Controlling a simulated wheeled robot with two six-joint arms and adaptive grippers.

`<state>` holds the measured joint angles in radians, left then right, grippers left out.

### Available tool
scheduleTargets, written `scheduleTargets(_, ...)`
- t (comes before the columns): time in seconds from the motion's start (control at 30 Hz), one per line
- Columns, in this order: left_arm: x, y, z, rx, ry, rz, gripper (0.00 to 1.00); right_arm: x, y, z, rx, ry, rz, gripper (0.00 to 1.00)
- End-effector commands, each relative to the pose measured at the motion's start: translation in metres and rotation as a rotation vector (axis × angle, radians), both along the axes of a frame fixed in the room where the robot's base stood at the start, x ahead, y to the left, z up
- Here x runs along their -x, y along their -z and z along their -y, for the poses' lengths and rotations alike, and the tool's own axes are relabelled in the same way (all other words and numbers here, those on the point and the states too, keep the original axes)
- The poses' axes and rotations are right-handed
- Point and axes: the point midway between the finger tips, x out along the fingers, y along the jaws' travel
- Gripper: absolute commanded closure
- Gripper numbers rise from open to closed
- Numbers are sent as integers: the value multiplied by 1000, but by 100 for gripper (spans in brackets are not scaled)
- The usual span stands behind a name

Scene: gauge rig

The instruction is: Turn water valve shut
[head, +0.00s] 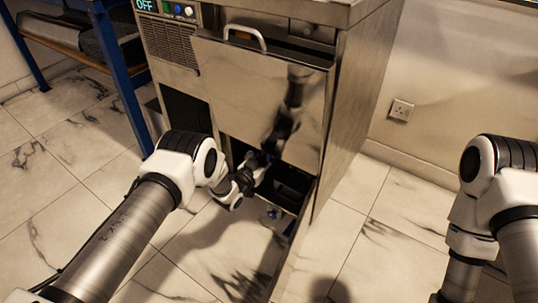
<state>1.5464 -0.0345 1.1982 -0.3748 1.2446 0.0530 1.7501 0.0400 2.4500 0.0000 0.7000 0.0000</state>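My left gripper (260,164) reaches into the dark lower opening of a stainless steel machine (345,95). Its fingers are small and dark against the opening, so I cannot tell if they are open or shut, or touching anything. A small blue part (272,212) shows low in the opening, just below and right of the gripper; I cannot tell whether it is the water valve. No valve handle is clearly visible, and the wrist and shadow hide part of the inside. My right arm is at the right edge, and its gripper is out of the picture.
A steel panel with a handle (245,36) hangs above the opening. A lower door (293,245) stands open, edge-on, right of my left wrist. A display reads OFF (145,5). A blue-framed rack (118,75) stands left. The marble floor (375,240) between my arms is clear.

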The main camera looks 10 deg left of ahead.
Motion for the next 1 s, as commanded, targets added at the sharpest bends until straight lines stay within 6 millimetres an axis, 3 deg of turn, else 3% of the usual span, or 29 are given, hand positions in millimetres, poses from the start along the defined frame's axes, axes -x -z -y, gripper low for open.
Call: scheduleTargets(1.0,0,0,2,-818,0,335,100,0,-13,0,0,0,0,60)
